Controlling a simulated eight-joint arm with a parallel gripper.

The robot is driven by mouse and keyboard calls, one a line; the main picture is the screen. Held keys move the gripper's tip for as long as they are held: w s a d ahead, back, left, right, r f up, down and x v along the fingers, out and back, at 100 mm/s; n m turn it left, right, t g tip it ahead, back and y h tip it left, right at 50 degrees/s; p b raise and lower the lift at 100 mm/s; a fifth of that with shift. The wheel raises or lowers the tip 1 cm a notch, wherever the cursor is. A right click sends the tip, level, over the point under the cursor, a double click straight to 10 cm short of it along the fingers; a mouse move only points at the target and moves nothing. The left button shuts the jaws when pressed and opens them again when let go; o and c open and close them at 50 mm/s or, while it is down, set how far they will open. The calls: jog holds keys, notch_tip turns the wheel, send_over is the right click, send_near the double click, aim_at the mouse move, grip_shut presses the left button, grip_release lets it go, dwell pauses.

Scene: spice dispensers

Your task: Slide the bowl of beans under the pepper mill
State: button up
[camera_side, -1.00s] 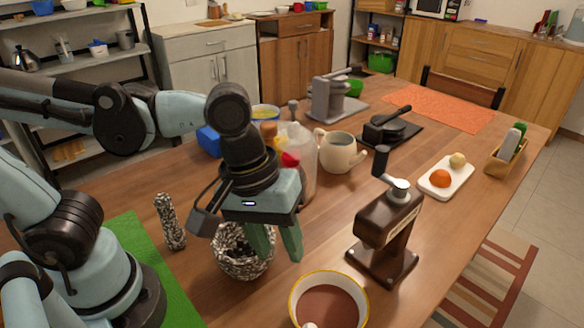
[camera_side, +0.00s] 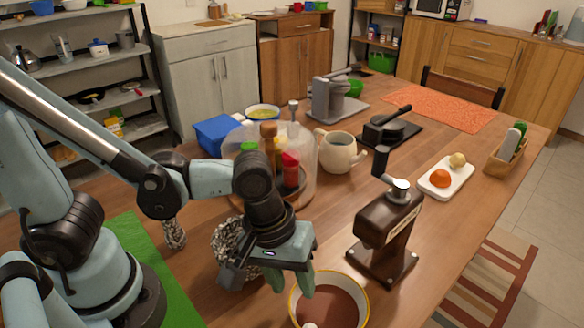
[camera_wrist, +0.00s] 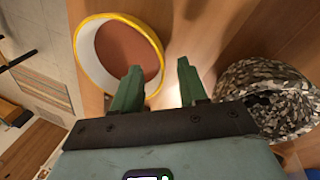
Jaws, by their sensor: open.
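The yellow-rimmed white bowl (camera_side: 364,297), filled with something smooth and brown, stands on the table at the bottom of the side view; it also shows in the wrist view (camera_wrist: 89,68). The dark brown pepper mill (camera_side: 387,222), with a crank on top, stands upright on its base behind and right of the bowl. It does not show in the wrist view. My gripper (camera_side: 292,286) is open at the bowl's left rim. In the wrist view, one finger of my gripper (camera_wrist: 160,82) overlaps the bowl's rim and the other is outside it. Contact cannot be told.
A speckled mortar (camera_side: 227,240) stands close left of my gripper; it also shows in the wrist view (camera_wrist: 262,125). A speckled pestle (camera_side: 173,236) stands farther left. Behind are a clear-covered bottle holder (camera_side: 310,165) and a cream jug (camera_side: 339,152).

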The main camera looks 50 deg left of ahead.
aim_at(295, 291)
jog(key=shift+x, duration=1.8)
jog(key=shift+c, duration=0.4)
grip_shut()
